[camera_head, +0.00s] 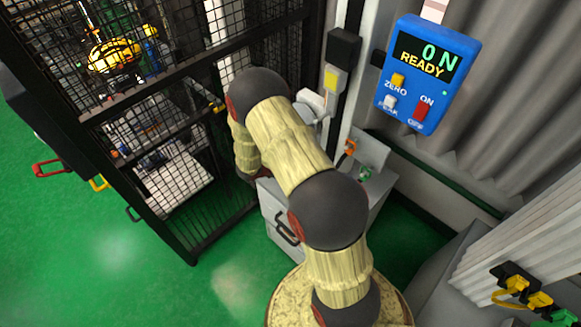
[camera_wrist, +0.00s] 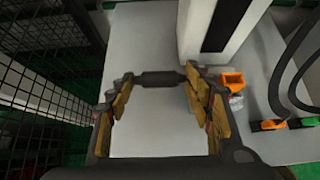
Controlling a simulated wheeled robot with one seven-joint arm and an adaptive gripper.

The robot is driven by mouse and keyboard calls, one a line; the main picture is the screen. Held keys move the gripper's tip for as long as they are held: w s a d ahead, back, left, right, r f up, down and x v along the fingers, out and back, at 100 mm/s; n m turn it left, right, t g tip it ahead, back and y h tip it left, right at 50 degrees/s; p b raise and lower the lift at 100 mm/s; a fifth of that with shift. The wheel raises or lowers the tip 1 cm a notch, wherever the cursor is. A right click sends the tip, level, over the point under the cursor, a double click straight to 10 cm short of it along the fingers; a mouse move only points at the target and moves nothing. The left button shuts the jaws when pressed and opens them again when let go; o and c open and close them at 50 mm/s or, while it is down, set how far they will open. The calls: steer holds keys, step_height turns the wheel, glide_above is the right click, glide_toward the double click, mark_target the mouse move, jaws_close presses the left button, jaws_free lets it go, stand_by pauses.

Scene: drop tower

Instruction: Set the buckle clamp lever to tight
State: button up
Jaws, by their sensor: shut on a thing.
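In the wrist view my gripper (camera_wrist: 160,82) has its two fingers, with yellowish pads, closed on the ends of a short dark cylindrical bar (camera_wrist: 160,78). The bar lies crosswise between the fingertips over a pale grey surface. It may be the grip of the buckle clamp lever, but its mounting and setting cannot be made out. In the head view my arm hides most of the gripper and whatever it holds, near the left edge of the small grey cabinet (camera_head: 272,205).
A black mesh cage (camera_head: 170,130) stands close on the left. A blue readout box (camera_head: 428,72) shows "0 N READY". A white post (camera_wrist: 212,28) rises beyond the fingers; an orange part (camera_wrist: 232,80) and dark cables (camera_wrist: 278,75) are to the right. Green floor (camera_head: 90,240) is open at lower left.

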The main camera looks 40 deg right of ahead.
steer(key=shift+w+d+r+b, duration=0.1)
steer(key=shift+d+r+b, duration=0.2)
steer(key=shift+d, duration=0.4)
steer(key=shift+w+d+r+b, duration=0.2)
steer(key=shift+d+r, duration=0.15)
steer(key=shift+d, duration=0.35)
steer(key=shift+w+d+r+b, duration=0.1)
steer(key=shift+d+r+b, duration=0.2)
steer(key=shift+d, duration=0.4)
steer(key=o, duration=1.2)
steer(key=shift+d, duration=0.1)
steer(key=shift+o, duration=1.1)
steer(key=shift+s+d+f, duration=0.1)
steer(key=shift+f, duration=0.05)
steer(key=shift+a+f, duration=0.1)
steer(key=shift+a, duration=0.1)
steer(key=shift+a, duration=0.15)
steer(key=v, duration=1.1)
steer(key=shift+a+r, duration=0.25)
steer(key=shift+r, duration=0.1)
